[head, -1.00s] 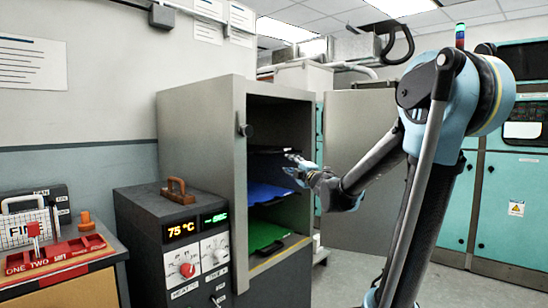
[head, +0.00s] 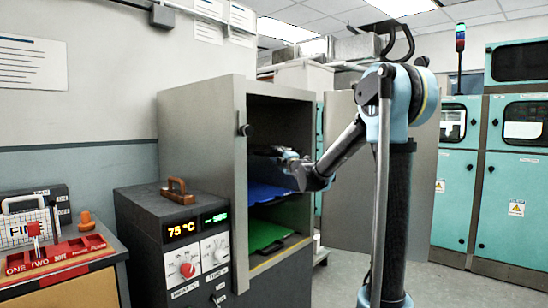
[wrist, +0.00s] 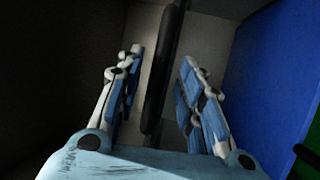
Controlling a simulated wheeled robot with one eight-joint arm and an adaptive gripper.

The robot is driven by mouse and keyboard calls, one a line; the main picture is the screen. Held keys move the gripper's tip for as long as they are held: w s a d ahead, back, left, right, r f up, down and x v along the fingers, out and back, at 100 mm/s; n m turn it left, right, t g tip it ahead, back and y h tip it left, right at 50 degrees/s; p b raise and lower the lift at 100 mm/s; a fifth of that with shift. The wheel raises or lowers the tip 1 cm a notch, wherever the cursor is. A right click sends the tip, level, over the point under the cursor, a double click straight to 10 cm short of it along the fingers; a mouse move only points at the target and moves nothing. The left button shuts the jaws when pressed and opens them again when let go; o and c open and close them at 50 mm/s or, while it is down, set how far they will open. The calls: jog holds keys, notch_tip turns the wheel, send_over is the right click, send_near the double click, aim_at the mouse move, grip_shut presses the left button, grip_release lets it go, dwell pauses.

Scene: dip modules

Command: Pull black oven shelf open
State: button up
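The oven (head: 240,180) stands open, its door swung out to the right. My gripper (head: 283,158) is inside the opening at upper shelf height, just above the blue shelf (head: 266,192). In the wrist view my gripper (wrist: 160,95) is open, with a finger on each side of a long black bar. This bar looks like the black shelf's front edge or handle (wrist: 166,70). Gaps show between the bar and both fingers. In the head view my gripper and the shadow mostly hide the black shelf.
A green shelf (head: 262,236) lies below the blue one. The open door (head: 345,190) stands behind my arm. A control box with a 75 °C display (head: 180,230) stands left of the oven, beside a bench with a red holder (head: 55,255). Teal cabinets (head: 515,180) line the right.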

jog(key=shift+x, duration=1.15)
jog(key=shift+c, duration=0.4)
grip_shut()
jog(key=shift+s, duration=0.1)
